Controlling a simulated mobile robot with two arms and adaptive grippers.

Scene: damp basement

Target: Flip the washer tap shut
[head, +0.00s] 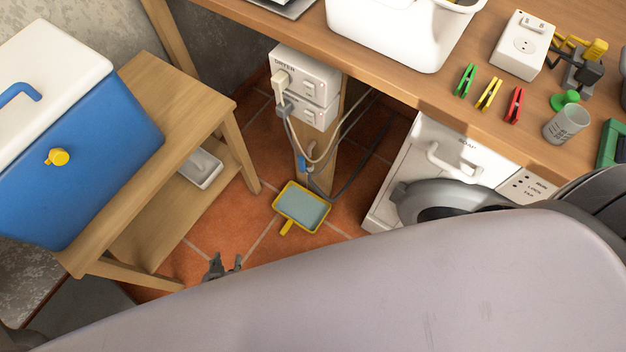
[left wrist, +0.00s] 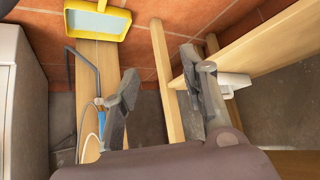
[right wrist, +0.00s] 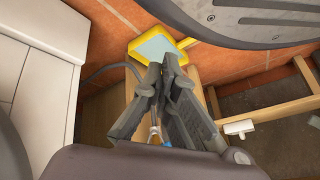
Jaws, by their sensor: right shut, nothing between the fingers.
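A small tap with a blue lever (head: 303,162) is on the wooden post under the bench in the head view, with hoses beside it. It is too small to tell the lever's exact angle. In the right wrist view a bit of blue (right wrist: 166,143) shows behind my fingers, mostly hidden. My left gripper (head: 222,267) is open and empty, left of and nearer than the post. Its spread fingers show in the left wrist view (left wrist: 160,66). My right gripper (right wrist: 160,66) is shut and empty, in front of the post; it is hidden in the head view.
Switch boxes (head: 305,85), one marked DRYER, sit above the tap with cables hanging down. The washer (head: 400,170) stands right of the post. A yellow dustpan-like tray (head: 302,207) lies on the floor. A wooden stand (head: 190,110) with a blue cooler (head: 90,150) is at left.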

